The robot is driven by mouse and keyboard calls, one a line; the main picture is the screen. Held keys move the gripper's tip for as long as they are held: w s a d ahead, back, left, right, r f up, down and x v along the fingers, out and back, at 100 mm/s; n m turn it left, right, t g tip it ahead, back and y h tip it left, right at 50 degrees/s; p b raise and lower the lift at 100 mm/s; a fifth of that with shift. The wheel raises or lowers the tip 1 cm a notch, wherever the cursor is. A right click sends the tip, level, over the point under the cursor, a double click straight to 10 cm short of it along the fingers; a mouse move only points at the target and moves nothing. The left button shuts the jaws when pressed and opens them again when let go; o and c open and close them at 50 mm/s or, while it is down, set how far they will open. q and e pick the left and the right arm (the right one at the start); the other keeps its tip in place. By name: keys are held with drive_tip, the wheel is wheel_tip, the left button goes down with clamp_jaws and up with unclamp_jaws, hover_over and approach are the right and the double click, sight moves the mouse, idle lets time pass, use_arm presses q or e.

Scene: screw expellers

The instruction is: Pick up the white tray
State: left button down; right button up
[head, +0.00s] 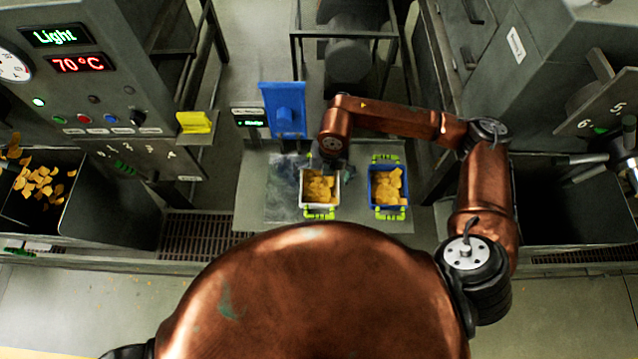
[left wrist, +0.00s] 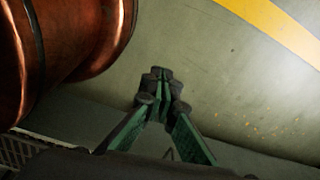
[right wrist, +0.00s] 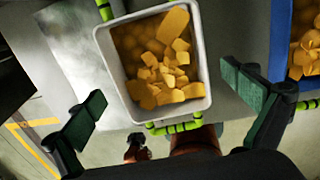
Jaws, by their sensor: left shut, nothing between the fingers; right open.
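The white tray (head: 305,201) stands on the grey platform in the head view, filled with orange-yellow chunks. It has green handles on its far and near sides. In the right wrist view the white tray (right wrist: 201,50) fills the upper middle, with one green handle (right wrist: 174,128) toward the bottom. My right gripper (head: 335,167) is over the tray's far right side in the head view. In the right wrist view it (right wrist: 172,95) is open, fingers apart on either side below the tray, holding nothing. My left gripper (left wrist: 160,78) is shut and empty above the floor, away from the tray.
A blue tray (head: 373,204) with similar chunks and green handles stands just right of the white one. A blue panel (head: 284,110) and a small display stand behind. The platform (head: 268,184) is clear left of the white tray. Machines flank both sides.

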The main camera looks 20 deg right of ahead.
sight(319, 188)
drive_tip(key=f, duration=0.1)
drive_tip(key=f+p, duration=0.1)
drive_tip(key=shift+w+a+f, duration=0.2)
drive_tip(key=shift+f, duration=0.85)
drive_tip(key=c, duration=1.2)
use_arm(q)
drive_tip(key=shift+w+r, duration=0.75)
drive_tip(key=shift+r, duration=0.05)
use_arm(e)
drive_tip(key=shift+r, duration=0.1)
use_arm(q)
drive_tip(key=shift+f, duration=0.1)
